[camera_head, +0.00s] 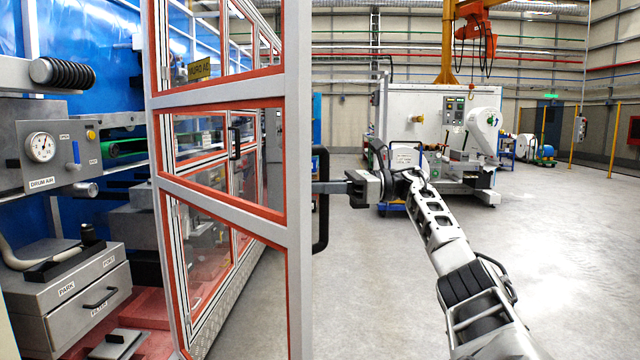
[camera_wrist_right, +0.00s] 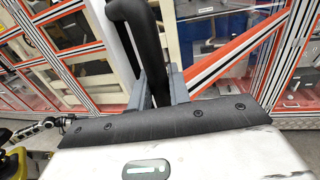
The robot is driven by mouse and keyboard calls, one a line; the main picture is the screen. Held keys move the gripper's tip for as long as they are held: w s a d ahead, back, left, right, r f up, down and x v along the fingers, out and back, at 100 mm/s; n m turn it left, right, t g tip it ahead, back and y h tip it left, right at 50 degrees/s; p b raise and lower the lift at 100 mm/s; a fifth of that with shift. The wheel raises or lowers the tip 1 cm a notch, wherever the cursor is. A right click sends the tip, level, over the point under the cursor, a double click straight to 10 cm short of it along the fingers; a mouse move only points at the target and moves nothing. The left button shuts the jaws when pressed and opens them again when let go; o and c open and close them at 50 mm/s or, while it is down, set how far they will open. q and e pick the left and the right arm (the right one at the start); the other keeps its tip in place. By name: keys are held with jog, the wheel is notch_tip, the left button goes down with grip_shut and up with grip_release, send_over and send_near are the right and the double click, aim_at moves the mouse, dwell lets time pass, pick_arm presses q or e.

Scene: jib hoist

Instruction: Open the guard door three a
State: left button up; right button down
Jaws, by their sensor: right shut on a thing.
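The guard door (camera_head: 298,215), a pale grey frame with orange-red edging and clear panes, stands swung out, with the machine's interior showing to its left. Its black vertical bar handle (camera_head: 321,225) is on the door's right edge. My right gripper (camera_head: 322,187) reaches in from the right and is shut on this handle. In the right wrist view the dark handle (camera_wrist_right: 146,40) runs down between the two grey fingers of the right gripper (camera_wrist_right: 157,88). The fingers hide part of the handle. The left gripper is not in view.
Inside the machine at left are a gauge panel (camera_head: 42,150) and a grey drawer box (camera_head: 75,290). More orange-edged panels run back behind the door. A white machine (camera_head: 420,125) stands farther back. The grey floor (camera_head: 570,260) at right is clear.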

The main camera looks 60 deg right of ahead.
jog(key=c, duration=1.7)
grip_release()
jog(key=shift+f+g, duration=0.3)
jog(key=shift+f, duration=0.3)
jog(key=shift+o, duration=0.4)
jog(key=shift+s+d, duration=0.15)
jog(key=shift+r, duration=0.15)
